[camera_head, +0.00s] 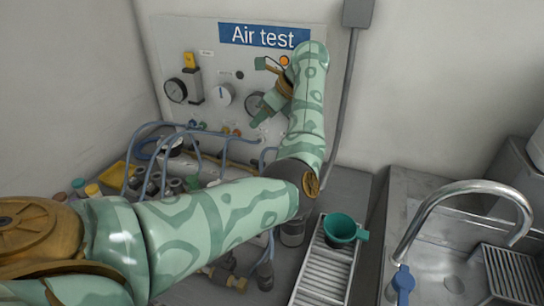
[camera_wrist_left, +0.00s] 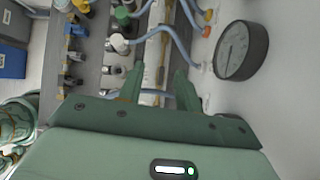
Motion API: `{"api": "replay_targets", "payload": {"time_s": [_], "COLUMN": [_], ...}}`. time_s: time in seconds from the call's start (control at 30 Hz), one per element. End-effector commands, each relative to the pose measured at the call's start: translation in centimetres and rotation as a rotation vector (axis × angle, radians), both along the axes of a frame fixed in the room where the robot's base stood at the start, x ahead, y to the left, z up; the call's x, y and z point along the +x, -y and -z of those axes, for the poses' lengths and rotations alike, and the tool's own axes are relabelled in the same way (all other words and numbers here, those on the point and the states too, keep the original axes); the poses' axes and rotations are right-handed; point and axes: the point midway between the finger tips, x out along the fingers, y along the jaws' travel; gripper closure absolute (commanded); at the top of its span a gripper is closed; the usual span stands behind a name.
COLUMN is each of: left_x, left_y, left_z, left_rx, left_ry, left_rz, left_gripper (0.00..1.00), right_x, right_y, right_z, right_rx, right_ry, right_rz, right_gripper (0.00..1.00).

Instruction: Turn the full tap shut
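I cannot tell which part is the full tap; no label that I can read names it. The Air test panel (camera_head: 165,52) carries a white round knob (camera_head: 222,95), a dark gauge at the left (camera_head: 175,90) and a second gauge (camera_head: 255,103) partly behind my gripper. My left gripper (camera_head: 258,91) is in front of the panel's right half, fingers apart. In the left wrist view the fingers (camera_wrist_left: 158,75) are also apart, with nothing seen held between them. Past them are blue hoses, a green knob (camera_wrist_left: 122,15), a white fitting (camera_wrist_left: 120,43) and a gauge (camera_wrist_left: 242,50). My right gripper is not in view.
Hoses and fittings crowd the bench below the panel, partly hidden by my left arm. At the right is a metal sink with a curved faucet (camera_head: 465,187) and blue lever (camera_head: 403,282).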

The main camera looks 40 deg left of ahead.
Motion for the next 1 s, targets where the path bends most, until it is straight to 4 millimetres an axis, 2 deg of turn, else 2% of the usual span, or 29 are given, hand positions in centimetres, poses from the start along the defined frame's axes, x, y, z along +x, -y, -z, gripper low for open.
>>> {"api": "replay_targets", "payload": {"time_s": [0.03, 0.1, 0.23, 0.37, 0.7, 0.83, 1.0], "left_x": [0.9, 1.8, 2.2, 1.9, 0.8, 0.5, 0.3], "left_y": [1.5, 3.2, 4.1, 3.4, 0.1, -0.8, -1.5], "left_z": [0.2, 0.1, 0.7, 2.8, 10.9, 13.1, 14.7], "left_rx": [-0.082, -0.171, -0.23, -0.227, -0.222, -0.222, -0.222], "left_ry": [0.05, 0.099, 0.127, 0.123, 0.12, 0.122, 0.124], "left_rz": [-0.024, -0.051, -0.069, -0.07, -0.071, -0.069, -0.069], "left_gripper": [0.65, 0.65, 0.65, 0.65, 0.65, 0.65, 0.65], "right_x": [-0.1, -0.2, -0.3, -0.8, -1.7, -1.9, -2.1], "right_y": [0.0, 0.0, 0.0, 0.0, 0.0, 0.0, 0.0], "right_z": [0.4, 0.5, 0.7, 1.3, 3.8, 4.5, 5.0], "right_rx": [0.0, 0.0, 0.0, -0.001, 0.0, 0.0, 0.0], "right_ry": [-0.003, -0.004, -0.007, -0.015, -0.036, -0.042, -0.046], "right_rz": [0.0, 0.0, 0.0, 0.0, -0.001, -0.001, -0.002], "right_gripper": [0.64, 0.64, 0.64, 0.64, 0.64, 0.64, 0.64]}}
